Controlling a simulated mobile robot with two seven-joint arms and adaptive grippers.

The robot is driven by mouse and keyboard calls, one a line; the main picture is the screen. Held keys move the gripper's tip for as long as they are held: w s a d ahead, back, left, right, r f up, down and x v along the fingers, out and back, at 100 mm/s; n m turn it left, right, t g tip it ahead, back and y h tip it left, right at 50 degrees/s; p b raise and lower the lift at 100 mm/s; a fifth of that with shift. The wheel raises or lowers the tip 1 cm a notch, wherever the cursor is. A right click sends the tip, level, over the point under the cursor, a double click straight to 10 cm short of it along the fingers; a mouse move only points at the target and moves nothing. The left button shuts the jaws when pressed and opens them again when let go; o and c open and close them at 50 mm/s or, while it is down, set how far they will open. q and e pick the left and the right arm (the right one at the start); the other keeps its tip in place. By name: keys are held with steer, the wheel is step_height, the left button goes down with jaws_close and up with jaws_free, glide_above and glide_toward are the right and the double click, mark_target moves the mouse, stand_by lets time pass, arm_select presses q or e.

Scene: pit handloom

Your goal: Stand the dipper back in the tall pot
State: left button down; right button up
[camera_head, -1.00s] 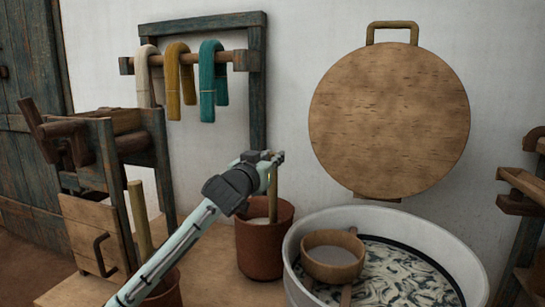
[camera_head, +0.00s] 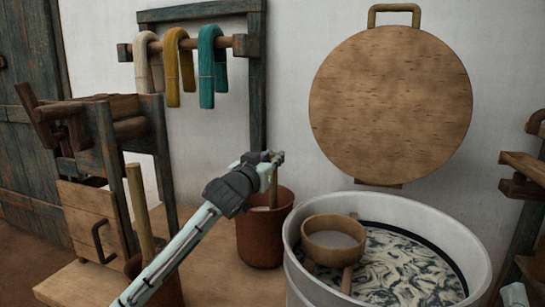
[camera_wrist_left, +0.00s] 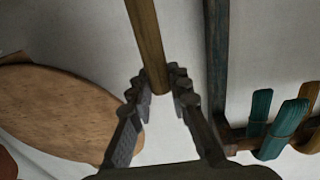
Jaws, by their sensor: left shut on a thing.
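My left gripper (camera_head: 274,158) is shut on the upper end of a wooden stick, the dipper's handle (camera_head: 272,184). In the left wrist view the handle (camera_wrist_left: 146,35) runs between the two fingers (camera_wrist_left: 162,88). The handle is near upright and its lower part goes into the reddish-brown tall pot (camera_head: 260,238), below the gripper. The pot's rim hides the dipper's lower end. I cannot tell whether it touches the bottom.
A large pale vat (camera_head: 298,262) stands right of the pot, with a wooden bowl (camera_head: 336,222) at its rim. Another pot (camera_head: 172,290) with an upright stick (camera_head: 140,205) is left, partly behind my arm. A round wooden lid (camera_head: 390,105) and skeins (camera_head: 206,70) hang behind.

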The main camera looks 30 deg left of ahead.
arm_select(q)
steer(key=c, duration=1.3)
jaws_free()
steer(key=shift+c, duration=0.2)
steer(key=shift+s+f, duration=0.1)
steer(key=s+d, duration=0.2)
steer(key=s, duration=0.9)
steer(key=shift+s+d, duration=0.15)
steer(key=shift+s, duration=0.2)
